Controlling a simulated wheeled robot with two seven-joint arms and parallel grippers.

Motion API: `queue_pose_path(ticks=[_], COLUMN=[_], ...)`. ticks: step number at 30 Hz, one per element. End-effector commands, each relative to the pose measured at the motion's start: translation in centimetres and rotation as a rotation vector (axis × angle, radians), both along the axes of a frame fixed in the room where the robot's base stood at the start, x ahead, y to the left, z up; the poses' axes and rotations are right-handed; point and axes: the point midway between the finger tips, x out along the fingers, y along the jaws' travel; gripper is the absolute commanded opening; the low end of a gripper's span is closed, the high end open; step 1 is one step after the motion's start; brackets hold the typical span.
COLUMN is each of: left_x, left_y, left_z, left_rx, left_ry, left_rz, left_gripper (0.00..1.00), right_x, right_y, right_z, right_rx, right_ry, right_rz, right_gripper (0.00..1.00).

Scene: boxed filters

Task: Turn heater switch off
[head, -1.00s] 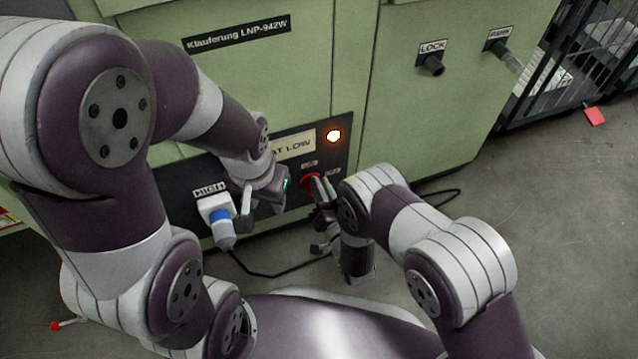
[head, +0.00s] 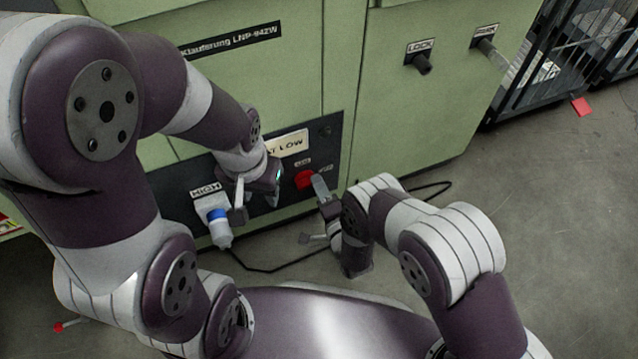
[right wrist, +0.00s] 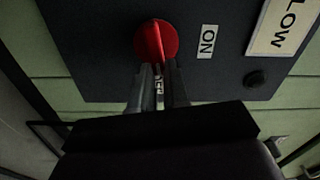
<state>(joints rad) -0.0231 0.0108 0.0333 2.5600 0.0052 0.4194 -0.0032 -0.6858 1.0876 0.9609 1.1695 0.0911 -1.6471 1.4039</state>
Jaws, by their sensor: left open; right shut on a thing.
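The red heater switch (head: 304,180) is a round knob on the dark control panel (head: 335,150) low on the green machine. It also shows in the right wrist view (right wrist: 156,40), beside an ON label (right wrist: 207,42). My right gripper (head: 321,185) is at the switch's right side in the head view. In the wrist view its fingers (right wrist: 158,80) meet the knob's lower edge, with an OFF label partly visible between them. It is shut on the switch; the exact contact is partly hidden. The indicator lamp (head: 325,131) is dark. My left gripper (head: 257,190) is open in front of the panel.
A white and blue plug (head: 219,225) sits under the HIGH label (head: 206,190), close to my left gripper. A black cable (head: 270,270) lies on the floor. LOCK (head: 422,62) and another knob protrude upper right.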

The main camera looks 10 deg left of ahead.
Motion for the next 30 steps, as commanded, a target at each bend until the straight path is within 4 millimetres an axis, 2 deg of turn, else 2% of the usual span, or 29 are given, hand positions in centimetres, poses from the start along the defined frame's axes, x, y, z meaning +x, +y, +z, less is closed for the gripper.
queue_pose_path(ticks=[12, 28, 29, 30], left_x=[0.00, 0.01, 0.00, 0.00], left_y=[0.00, 0.00, 0.00, 0.00], left_z=[0.26, 0.27, 0.27, 0.27], left_rx=[0.000, 0.000, 0.000, 0.000], left_ry=[0.000, 0.000, 0.000, 0.000], left_rz=[0.000, 0.000, 0.000, 0.000], left_gripper=[0.43, 0.43, 0.43, 0.43], right_x=[0.07, 0.08, 0.08, 0.06], right_y=[-0.10, -0.12, -0.12, -0.11], right_z=[-0.42, -0.50, -0.50, -0.51], right_rx=[0.139, 0.157, 0.157, 0.157], right_ry=[0.094, 0.107, 0.107, 0.107], right_rz=[-0.003, -0.004, -0.003, -0.003], right_gripper=[0.00, 0.00, 0.18, 0.31])
